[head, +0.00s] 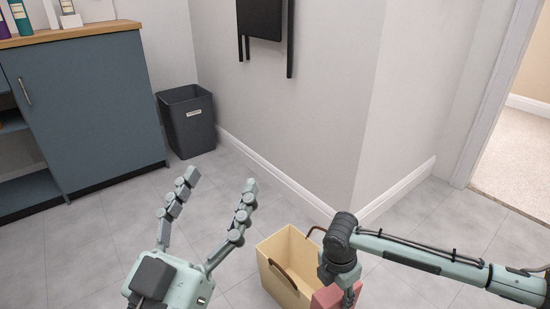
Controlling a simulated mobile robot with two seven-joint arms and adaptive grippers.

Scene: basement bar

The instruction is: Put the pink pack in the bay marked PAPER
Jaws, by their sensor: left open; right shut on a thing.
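A pink pack (327,297) shows at the bottom edge, partly cut off by the frame. My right gripper (348,293) points down and is shut on the pack, and its wrist hides part of the grip. The pack is at the right side of a cream box with brown handles; I cannot tell whether it is over the box or beside it. My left gripper (220,183) is open and empty, fingers pointing away from me, left of the box. No bay with a readable PAPER mark is in view.
The cream box (273,249) stands on the grey tiled floor. A dark bin (190,130) with a small unreadable label stands by the wall, beside a blue-grey cabinet (95,110). A wall corner juts out ahead; a doorway opens at right. Floor at left centre is clear.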

